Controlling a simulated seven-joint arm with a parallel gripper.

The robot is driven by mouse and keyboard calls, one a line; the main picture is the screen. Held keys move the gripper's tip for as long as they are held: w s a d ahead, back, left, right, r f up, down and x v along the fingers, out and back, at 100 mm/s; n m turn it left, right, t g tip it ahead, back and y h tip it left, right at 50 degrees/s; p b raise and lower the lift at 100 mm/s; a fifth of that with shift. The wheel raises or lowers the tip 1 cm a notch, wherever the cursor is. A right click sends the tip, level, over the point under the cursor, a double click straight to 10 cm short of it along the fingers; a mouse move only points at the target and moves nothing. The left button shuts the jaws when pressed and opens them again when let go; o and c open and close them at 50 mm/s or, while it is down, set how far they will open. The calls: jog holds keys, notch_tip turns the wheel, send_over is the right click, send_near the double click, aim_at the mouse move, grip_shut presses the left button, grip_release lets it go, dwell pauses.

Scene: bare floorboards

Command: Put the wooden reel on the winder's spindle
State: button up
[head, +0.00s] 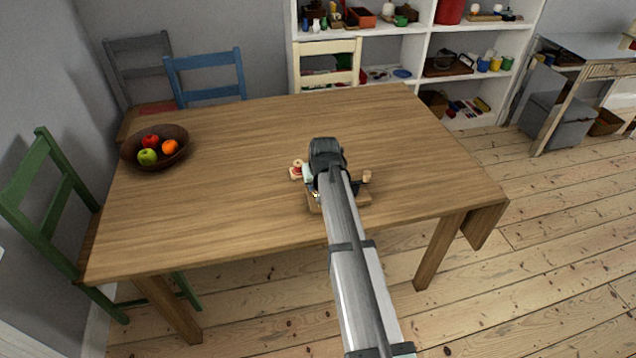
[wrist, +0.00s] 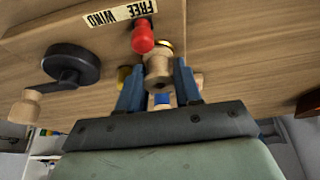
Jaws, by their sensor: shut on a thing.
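The wooden reel (wrist: 158,68) is pale and bare in the wrist view. My gripper (wrist: 158,80) is shut on it, with one blue finger on each side. The winder has a wooden base (wrist: 205,25), a "FREE WIND" label (wrist: 118,13), a red knob (wrist: 143,37) and a black crank (wrist: 70,66) with a wooden handle (wrist: 25,108). The reel is close beside the red knob. A brass-coloured part (wrist: 165,45) shows just behind the reel; I cannot tell whether it is the spindle. In the head view my arm hides the reel and most of the winder base (head: 356,198).
A fruit bowl (head: 181,156) is at the far left. The tabletop between them is clear. Chairs stand along the back and left sides.

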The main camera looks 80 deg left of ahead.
jog(key=o, duration=1.1)
jog(key=shift+r, duration=3.5)
